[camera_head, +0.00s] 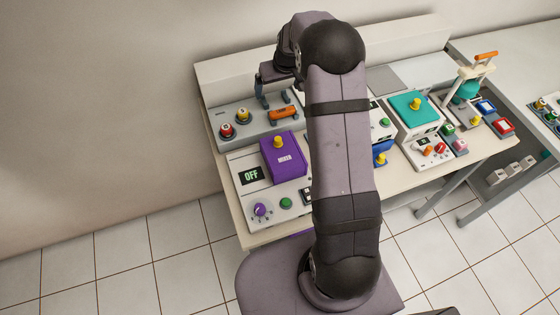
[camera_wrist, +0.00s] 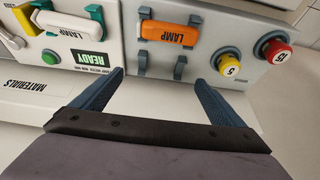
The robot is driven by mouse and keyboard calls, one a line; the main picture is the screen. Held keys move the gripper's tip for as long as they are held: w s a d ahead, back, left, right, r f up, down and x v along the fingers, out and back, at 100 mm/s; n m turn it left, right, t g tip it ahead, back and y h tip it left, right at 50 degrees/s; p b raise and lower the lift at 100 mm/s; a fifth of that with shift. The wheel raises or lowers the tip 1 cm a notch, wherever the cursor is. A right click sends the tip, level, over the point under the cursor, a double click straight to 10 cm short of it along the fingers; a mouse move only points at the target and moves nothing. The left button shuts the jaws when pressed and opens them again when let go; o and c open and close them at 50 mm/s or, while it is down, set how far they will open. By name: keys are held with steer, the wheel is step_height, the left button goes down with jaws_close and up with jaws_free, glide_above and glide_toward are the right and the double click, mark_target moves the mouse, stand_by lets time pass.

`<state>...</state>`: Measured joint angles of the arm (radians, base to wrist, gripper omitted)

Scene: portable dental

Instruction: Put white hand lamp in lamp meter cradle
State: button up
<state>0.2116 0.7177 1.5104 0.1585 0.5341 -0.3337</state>
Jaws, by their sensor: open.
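In the wrist view the white hand lamp (camera_wrist: 68,20), marked LAMP, lies at the upper left. It is at green cradle arms (camera_wrist: 95,14) on the lamp meter, above its READY display (camera_wrist: 90,59); how fully it is seated I cannot tell. In the head view my arm hides this area. My gripper (camera_wrist: 157,76) is open, its two blue fingers apart and nothing between them. It also shows at the back of the table in the head view (camera_head: 273,90). It is over the front of the grey lamp rack, to the right of the white lamp in the wrist view.
An orange lamp (camera_wrist: 167,32) sits in the rack's grey hooks beyond my fingertips; empty hooks (camera_wrist: 180,67) are nearer. Yellow (camera_wrist: 229,66) and red (camera_wrist: 273,50) knobs stand to the right. A purple mixer (camera_head: 284,158) and a teal-topped device (camera_head: 413,113) are on the table.

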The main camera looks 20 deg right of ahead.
steer(key=s+a+g, duration=0.1)
steer(key=s+a, duration=0.2)
steer(key=s, duration=0.5)
steer(key=s+a+r+g+b, duration=0.1)
steer(key=s+a, duration=0.2)
steer(key=s, duration=0.5)
steer(key=s+a+r+g+b, duration=0.1)
steer(key=s+a, duration=0.1)
steer(key=s, duration=0.6)
steer(key=shift+a, duration=0.4)
steer(key=shift+s+a+f, duration=0.1)
steer(key=shift+s, duration=0.45)
steer(key=shift+s+a+f, duration=0.1)
steer(key=shift+s, duration=0.4)
